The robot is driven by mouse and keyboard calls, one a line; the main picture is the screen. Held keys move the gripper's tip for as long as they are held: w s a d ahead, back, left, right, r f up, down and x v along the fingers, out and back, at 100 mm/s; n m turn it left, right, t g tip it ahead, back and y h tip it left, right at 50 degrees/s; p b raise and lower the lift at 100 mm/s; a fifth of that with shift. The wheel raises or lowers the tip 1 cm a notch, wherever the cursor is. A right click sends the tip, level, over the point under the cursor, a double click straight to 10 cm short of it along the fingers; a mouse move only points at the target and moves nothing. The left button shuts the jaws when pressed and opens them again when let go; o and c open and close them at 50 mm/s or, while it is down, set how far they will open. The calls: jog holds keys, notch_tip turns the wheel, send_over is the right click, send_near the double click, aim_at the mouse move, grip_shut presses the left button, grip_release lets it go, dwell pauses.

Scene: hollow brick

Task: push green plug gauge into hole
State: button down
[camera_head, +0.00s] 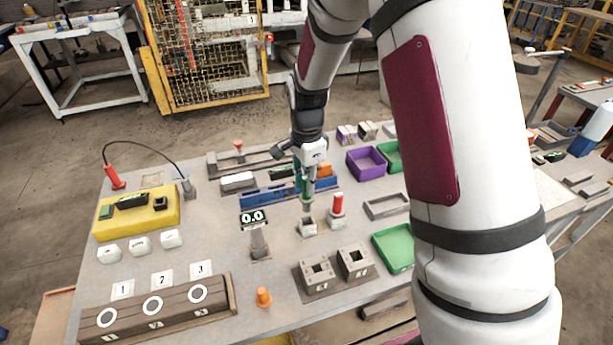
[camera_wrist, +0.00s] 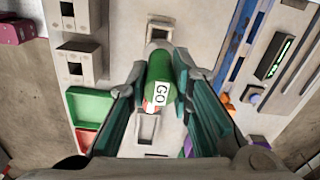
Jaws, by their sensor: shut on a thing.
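The green plug gauge (camera_head: 306,188) is upright in my gripper (camera_head: 309,176), which is shut on it. It also shows in the wrist view (camera_wrist: 159,75), with a white GO label facing the camera. Its grey lower end points down at a small hollow brick (camera_head: 308,227) on the table. The same brick shows at the top of the wrist view (camera_wrist: 160,29), with a dark square opening. The gauge's end appears just above the brick; I cannot tell whether it touches. A red plug gauge (camera_head: 337,204) stands right beside it.
Two bricks with square holes (camera_head: 318,272) stand in front. A grey tray (camera_head: 387,207), a green tray (camera_head: 393,250) and a purple bin (camera_head: 366,161) lie to the right. A display reading 0.0 (camera_head: 253,218) stands left. A blue rack (camera_head: 270,196) is behind.

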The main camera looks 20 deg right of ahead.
aim_at(307, 204)
jog(key=shift+f+b, duration=0.35)
jog(key=shift+f, duration=1.1)
jog(key=shift+f+b, duration=0.7)
jog(key=shift+f, duration=1.95)
jog(key=c, duration=1.3)
grip_release()
jog(key=shift+c, duration=0.2)
notch_tip(307, 204, up, 12)
jog(key=shift+s, duration=0.1)
